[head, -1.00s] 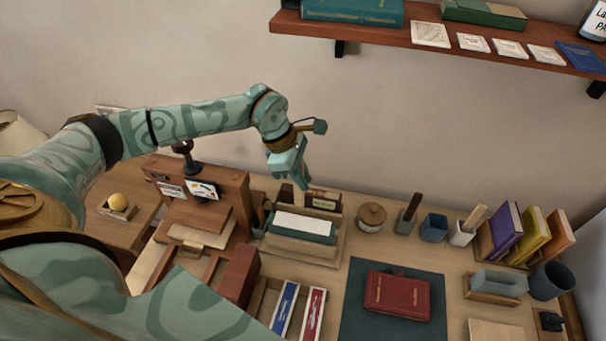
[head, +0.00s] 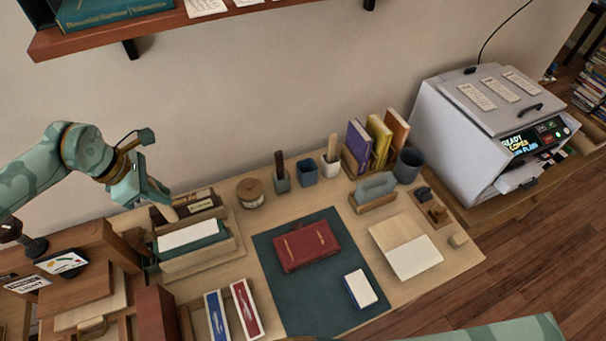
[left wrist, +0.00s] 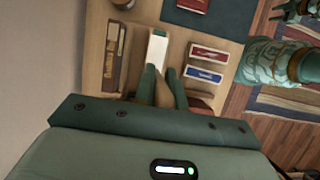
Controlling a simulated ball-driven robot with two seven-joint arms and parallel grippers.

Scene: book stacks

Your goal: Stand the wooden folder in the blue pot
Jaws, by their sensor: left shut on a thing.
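My left gripper (head: 160,196) is shut on the wooden folder, a slim tan stick (head: 171,213) pointing down from the jaws over the back of the book tray. In the left wrist view the folder (left wrist: 164,94) shows between the two green fingers (left wrist: 165,88). The small blue pot (head: 307,173) stands upright at the back of the desk, well to the right of the gripper. It looks empty.
A grey-green pot with a dark handle (head: 282,181) and a white pot with a wooden stick (head: 330,165) flank the blue pot. A lidded jar (head: 250,193) stands between the tray (head: 205,262) and the pots. Upright books (head: 378,140) and a larger blue-grey cup (head: 408,166) are farther right.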

